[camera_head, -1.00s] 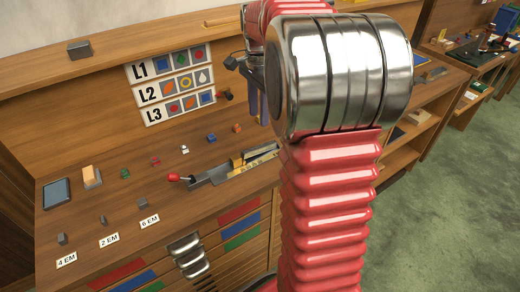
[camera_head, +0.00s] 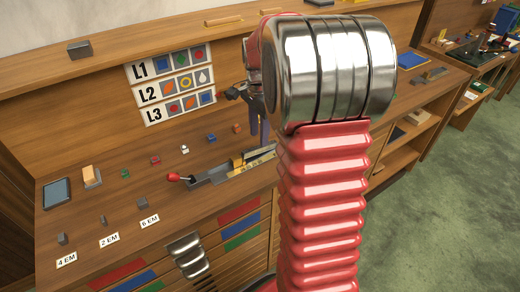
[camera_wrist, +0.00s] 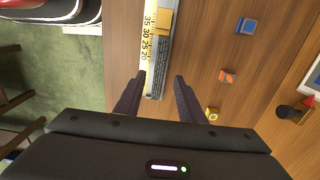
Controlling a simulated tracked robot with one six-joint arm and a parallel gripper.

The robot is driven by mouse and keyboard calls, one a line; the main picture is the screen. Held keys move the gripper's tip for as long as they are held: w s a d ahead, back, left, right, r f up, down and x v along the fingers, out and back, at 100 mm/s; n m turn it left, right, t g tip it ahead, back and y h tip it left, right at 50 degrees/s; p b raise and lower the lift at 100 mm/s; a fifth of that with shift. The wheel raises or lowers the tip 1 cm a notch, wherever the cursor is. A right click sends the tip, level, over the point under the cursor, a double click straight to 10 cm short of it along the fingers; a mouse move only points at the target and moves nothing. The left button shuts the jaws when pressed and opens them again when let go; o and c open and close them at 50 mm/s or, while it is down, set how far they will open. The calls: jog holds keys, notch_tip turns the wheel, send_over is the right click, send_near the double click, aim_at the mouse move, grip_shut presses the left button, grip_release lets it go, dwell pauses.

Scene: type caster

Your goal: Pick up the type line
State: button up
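A composing stick (camera_head: 202,181) with a red knob (camera_head: 174,177) lies on the bench. A brass-coloured block (camera_head: 237,161) sits in it, and a yellow numbered scale runs along its right part. In the wrist view the scale (camera_wrist: 150,42) and a brass-coloured block (camera_wrist: 165,21) show at the top. My gripper (camera_wrist: 160,76) is open, its two dark fingers apart on either side of the end of the scale; nothing is held. In the head view its fingers (camera_head: 263,128) hang behind my arm, just above the stick's right end.
Small coloured sorts stand behind the stick, including a blue one (camera_wrist: 247,26), an orange one (camera_wrist: 227,76) and a yellow one (camera_wrist: 212,114). A dark red-tipped handle (camera_wrist: 290,112) is at the right. Label cards (camera_head: 172,86) lean behind.

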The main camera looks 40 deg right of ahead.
aim_at(260, 149)
jog(key=shift+s+f, duration=0.1)
jog(key=shift+f, duration=2.1)
jog(key=shift+c, duration=0.6)
grip_shut()
